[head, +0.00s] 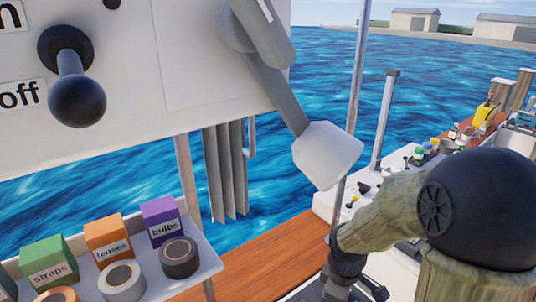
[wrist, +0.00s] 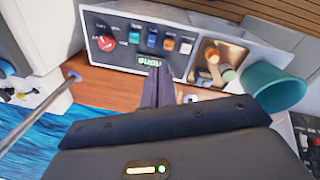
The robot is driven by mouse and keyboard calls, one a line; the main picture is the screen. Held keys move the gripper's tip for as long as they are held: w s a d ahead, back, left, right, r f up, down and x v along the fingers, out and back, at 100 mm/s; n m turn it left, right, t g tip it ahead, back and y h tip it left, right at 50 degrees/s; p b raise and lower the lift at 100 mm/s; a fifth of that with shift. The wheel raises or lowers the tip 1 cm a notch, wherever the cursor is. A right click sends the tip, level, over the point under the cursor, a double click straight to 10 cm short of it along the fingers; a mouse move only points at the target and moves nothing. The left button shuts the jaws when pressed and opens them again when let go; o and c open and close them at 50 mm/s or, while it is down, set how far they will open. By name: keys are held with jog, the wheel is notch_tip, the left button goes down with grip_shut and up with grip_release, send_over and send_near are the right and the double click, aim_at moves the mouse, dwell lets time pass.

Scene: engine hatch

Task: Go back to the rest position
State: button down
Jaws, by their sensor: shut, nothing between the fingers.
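My gripper (wrist: 158,82) shows in the wrist view with its two dark fingers together and nothing between them. The fingertips appear in front of the lower edge of a dark switch panel (wrist: 128,52); whether they touch it I cannot tell. In the head view my arm (head: 392,215) is bent at the right, and its dark wrist end runs out of the bottom edge. The fingertips do not show clearly there.
A white board with a black-knobbed lever (head: 78,100) marked "off" and a grey lever with a white end (head: 327,155) fills the upper left. Below it are labelled boxes (head: 108,240) and tape rolls (head: 180,258). A teal bucket (wrist: 275,88) stands beside the panel. A thin pole (wrist: 35,118) crosses left.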

jog(key=s+r+m, duration=0.1)
jog(key=m, duration=0.3)
jog(key=s+m+t, duration=0.1)
jog(key=s+m, duration=0.1)
jog(key=m, duration=0.2)
jog(key=s+a+r+m, duration=0.1)
jog(key=s+m, duration=0.1)
jog(key=m, duration=0.2)
jog(key=shift+s+r, duration=0.1)
jog(key=shift+r, duration=0.2)
jog(key=c, duration=1.3)
grip_release()
jog(key=shift+c, duration=0.5)
